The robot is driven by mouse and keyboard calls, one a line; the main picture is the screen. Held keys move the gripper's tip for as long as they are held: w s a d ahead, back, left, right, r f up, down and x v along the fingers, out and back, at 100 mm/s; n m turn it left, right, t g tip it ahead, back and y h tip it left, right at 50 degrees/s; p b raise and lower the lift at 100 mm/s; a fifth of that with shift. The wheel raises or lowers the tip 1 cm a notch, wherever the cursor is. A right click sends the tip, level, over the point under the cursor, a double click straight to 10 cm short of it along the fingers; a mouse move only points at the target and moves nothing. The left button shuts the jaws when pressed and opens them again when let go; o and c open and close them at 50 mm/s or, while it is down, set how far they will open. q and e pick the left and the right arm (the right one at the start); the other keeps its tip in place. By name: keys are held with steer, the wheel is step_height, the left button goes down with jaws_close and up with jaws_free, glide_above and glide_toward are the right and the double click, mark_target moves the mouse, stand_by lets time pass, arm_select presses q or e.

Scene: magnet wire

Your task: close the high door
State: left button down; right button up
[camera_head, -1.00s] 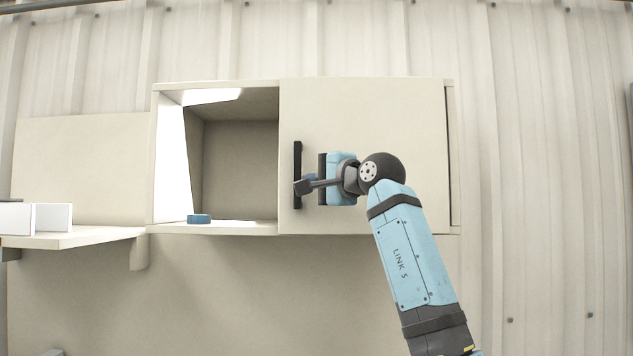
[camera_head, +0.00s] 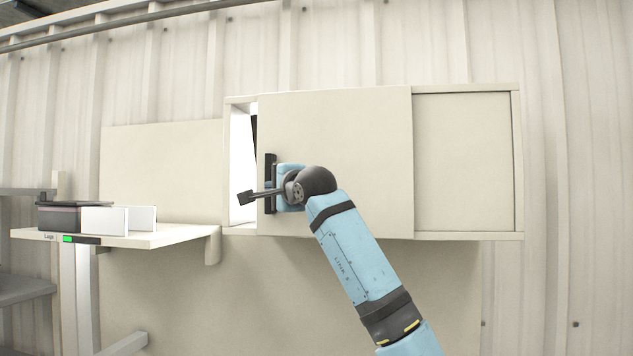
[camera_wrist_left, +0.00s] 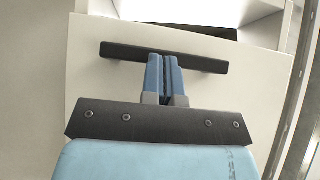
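The high door (camera_head: 345,135) is a cream sliding panel on the wall cabinet (camera_head: 518,160). It covers most of the left part, leaving a narrow bright opening (camera_head: 241,165) at the cabinet's left end. The black upright handle (camera_head: 270,160) is near the door's left edge. My left gripper (camera_head: 281,190) is at the handle, on its right side. In the left wrist view, its two blue fingers (camera_wrist_left: 165,66) are together, with tips at the long edge of the handle (camera_wrist_left: 120,51), not around it. Exact contact is hard to tell. My right gripper is not in view.
A recessed panel (camera_head: 463,160) shows at the cabinet's right. A shelf (camera_head: 170,236) to the left holds white blocks (camera_head: 104,220) and a dark box (camera_head: 58,216). The wall below the cabinet is clear.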

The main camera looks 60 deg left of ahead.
arm_select(q)
steer(key=s+a, duration=0.6)
steer(key=s, duration=0.1)
steer(key=shift+a, duration=0.2)
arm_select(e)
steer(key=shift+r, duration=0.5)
arm_select(q)
steer(key=shift+f, duration=0.1)
steer(key=shift+w+p, duration=0.2)
steer(key=shift+p, duration=0.1)
